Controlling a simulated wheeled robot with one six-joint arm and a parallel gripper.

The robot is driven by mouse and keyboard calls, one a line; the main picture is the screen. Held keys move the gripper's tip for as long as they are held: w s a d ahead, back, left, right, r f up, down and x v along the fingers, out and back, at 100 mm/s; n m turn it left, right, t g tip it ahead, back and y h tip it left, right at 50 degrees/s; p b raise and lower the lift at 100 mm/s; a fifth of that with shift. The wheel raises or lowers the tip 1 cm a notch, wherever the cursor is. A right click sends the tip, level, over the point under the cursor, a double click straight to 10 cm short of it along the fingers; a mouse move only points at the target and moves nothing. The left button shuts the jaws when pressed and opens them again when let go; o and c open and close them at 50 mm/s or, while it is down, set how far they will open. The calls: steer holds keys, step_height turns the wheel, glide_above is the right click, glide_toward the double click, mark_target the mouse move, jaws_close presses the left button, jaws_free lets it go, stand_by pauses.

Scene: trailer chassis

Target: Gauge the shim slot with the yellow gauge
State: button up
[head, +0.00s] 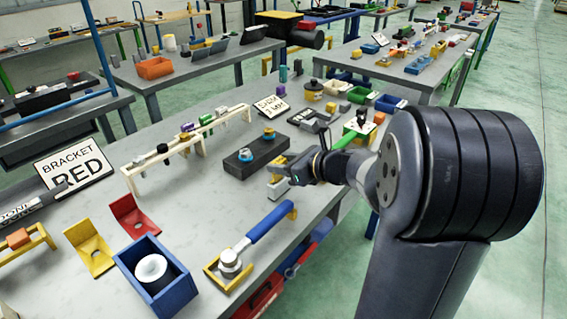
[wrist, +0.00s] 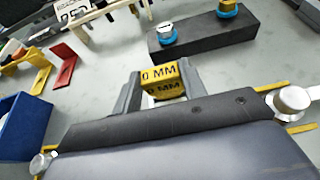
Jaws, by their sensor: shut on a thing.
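My gripper (wrist: 160,88) is shut on the yellow gauge (wrist: 161,76), which is marked "0 MM" in black and sits between the two grey fingers. In the head view my gripper (head: 277,181) is low over the bench, just in front of the long black block, and the gauge (head: 280,162) shows as a small yellow patch. I cannot tell whether the gauge touches the bench. A white sign lettered "SHIM MM" (head: 271,106) stands farther back. A dark angular fixture (head: 310,119) lies to the right of it. I cannot make out the shim slot itself.
The black block (head: 250,158) with blue-based knobs is close beyond my gripper. A cream rail frame (head: 187,150) stands to the left. A blue-handled tool (head: 262,228) lies at the front edge. A blue bin (head: 155,278) stands front left. Bare bench lies between them.

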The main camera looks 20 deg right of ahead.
steer(key=shift+f+b, duration=0.95)
steer(key=shift+b, duration=0.1)
stand_by(1.1)
step_height(320, 180, up, 8)
steer(key=p, duration=0.5)
steer(key=shift+p, duration=0.4)
stand_by(0.5)
